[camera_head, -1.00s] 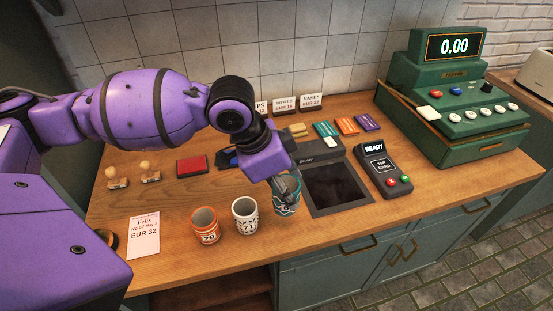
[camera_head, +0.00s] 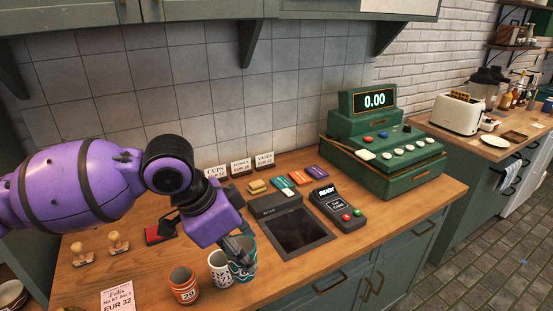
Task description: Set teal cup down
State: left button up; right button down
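The teal cup (camera_head: 248,268) is at the front of the wooden counter, just left of the dark scan pad (camera_head: 300,230). It is upright, beside the white patterned cup (camera_head: 220,270). My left gripper (camera_head: 240,254) reaches down to the teal cup, with its fingers at the rim and partly covering it. I cannot tell whether the fingers press on the cup wall, or whether its base touches the counter. An orange cup (camera_head: 184,285) stands further left. My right gripper is not in view.
A card reader (camera_head: 338,208) and a green cash register (camera_head: 385,155) stand to the right. Price signs (camera_head: 240,168) line the wall. Two stamps (camera_head: 118,243), a red ink pad (camera_head: 160,233) and a price card (camera_head: 118,299) lie left. Coloured cards (camera_head: 283,182) lie behind the scan pad.

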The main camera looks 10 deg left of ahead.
pick_arm(q)
jog(key=shift+a+f+n+y, duration=0.25)
jog(key=shift+a+n, duration=0.2)
jog(key=shift+n, duration=0.35)
jog(key=w+a+n+y, duration=0.1)
jog(key=n, duration=0.2)
jog(key=a+r+n+t+y, duration=0.1)
jog(key=n, duration=0.2)
jog(key=w+a+r+n+t+y, duration=0.1)
jog(key=a+n, duration=0.1)
jog(key=n, duration=0.2)
jog(key=shift+w+y, duration=0.25)
jog(key=shift+w, duration=0.1)
jog(key=shift+a, duration=0.1)
